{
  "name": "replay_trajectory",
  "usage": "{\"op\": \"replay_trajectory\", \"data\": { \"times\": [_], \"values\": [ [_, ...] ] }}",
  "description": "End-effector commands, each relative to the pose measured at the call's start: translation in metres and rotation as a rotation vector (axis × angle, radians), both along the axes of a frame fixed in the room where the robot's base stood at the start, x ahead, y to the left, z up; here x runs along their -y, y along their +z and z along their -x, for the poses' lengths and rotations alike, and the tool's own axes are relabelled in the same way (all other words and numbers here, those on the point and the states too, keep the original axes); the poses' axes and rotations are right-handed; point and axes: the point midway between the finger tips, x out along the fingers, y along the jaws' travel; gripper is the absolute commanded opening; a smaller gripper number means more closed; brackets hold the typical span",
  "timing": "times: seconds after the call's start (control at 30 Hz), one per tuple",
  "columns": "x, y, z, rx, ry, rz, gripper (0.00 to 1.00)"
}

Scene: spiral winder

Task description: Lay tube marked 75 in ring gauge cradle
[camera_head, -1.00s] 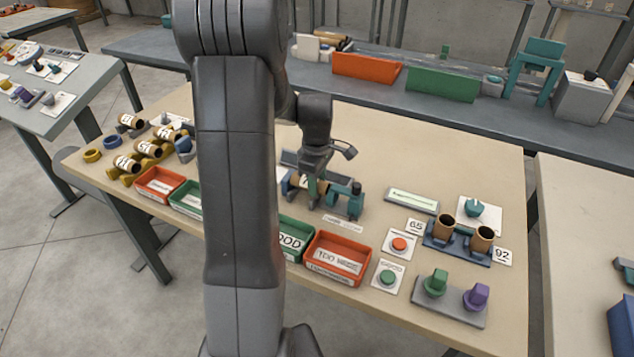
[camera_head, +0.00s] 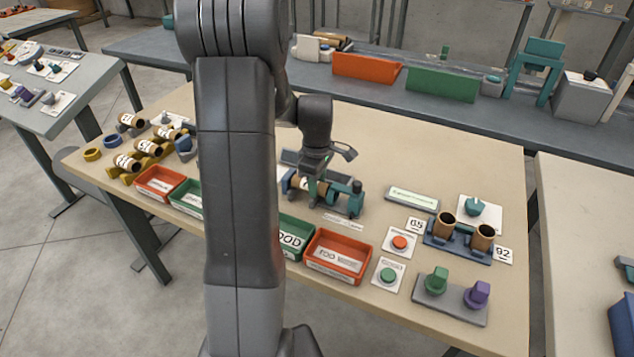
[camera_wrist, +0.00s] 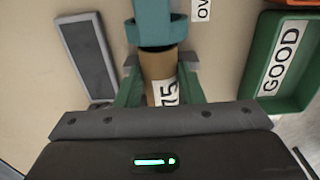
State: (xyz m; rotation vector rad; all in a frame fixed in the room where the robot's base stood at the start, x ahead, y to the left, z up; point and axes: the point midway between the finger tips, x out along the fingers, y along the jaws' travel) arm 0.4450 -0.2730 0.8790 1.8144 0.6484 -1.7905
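The tube marked 75 (camera_wrist: 158,68) is brown with a white label. In the wrist view it lies between the two green fingers of my gripper (camera_wrist: 160,62), whose grey pads appear to touch its sides. Its far end meets the teal ring (camera_wrist: 165,32) of the ring gauge; whether it is inside the ring is hidden. In the head view my gripper (camera_head: 315,186) is low over the blue and teal ring gauge cradle (camera_head: 342,198), and the tube (camera_head: 304,185) shows partly behind the fingers. I cannot tell whether the tube rests fully on the cradle.
A green GOOD bin (camera_head: 293,240) and a red bin (camera_head: 337,258) stand in front of the gauge. A grey panel (camera_wrist: 86,55) lies beside it. Several other tubes (camera_head: 128,162) lie on a rack at the left. A green display (camera_head: 412,199) is to the right.

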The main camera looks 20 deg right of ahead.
Motion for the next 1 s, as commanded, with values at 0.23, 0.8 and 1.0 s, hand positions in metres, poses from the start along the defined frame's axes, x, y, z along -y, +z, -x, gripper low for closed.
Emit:
{"op": "replay_trajectory", "data": {
  "times": [0.23,0.8,1.0],
  "values": [
    [-0.004,0.010,0.005,-0.017,-0.004,-0.013,0.55],
    [-0.003,0.121,0.004,-0.009,-0.002,-0.008,0.55],
    [-0.003,0.127,0.004,-0.011,-0.002,-0.008,0.55]
  ]
}}
